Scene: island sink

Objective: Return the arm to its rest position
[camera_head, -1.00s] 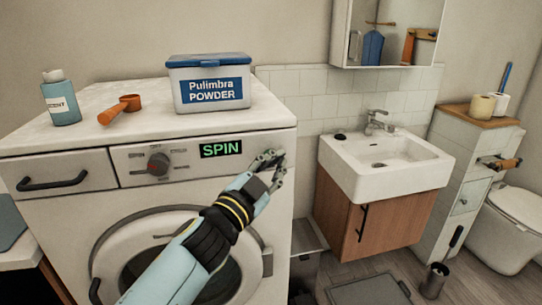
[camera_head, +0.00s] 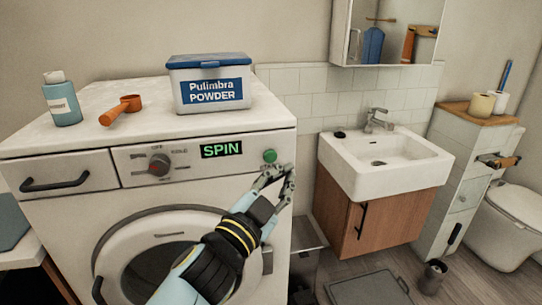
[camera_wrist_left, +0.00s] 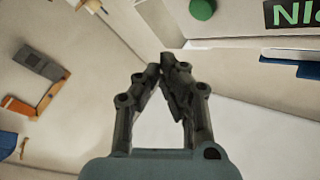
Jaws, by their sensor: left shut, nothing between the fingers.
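My left gripper (camera_head: 281,176) is shut and empty in front of the washing machine (camera_head: 78,217), just below a round green button (camera_head: 270,156) at the right end of its panel. The display beside the button reads SPIN (camera_head: 221,149). In the left wrist view the fingertips (camera_wrist_left: 163,68) come together with nothing between them, and the green button (camera_wrist_left: 203,9) shows at the top, apart from them. My right gripper is not in view.
On the machine top stand a powder box (camera_head: 212,92), an orange scoop (camera_head: 121,109) and a blue bottle (camera_head: 62,99). The sink (camera_head: 345,165) over a wooden cabinet (camera_head: 392,215) is to the right, with a toilet (camera_head: 510,225) beyond. A bin (camera_head: 433,279) stands on the floor.

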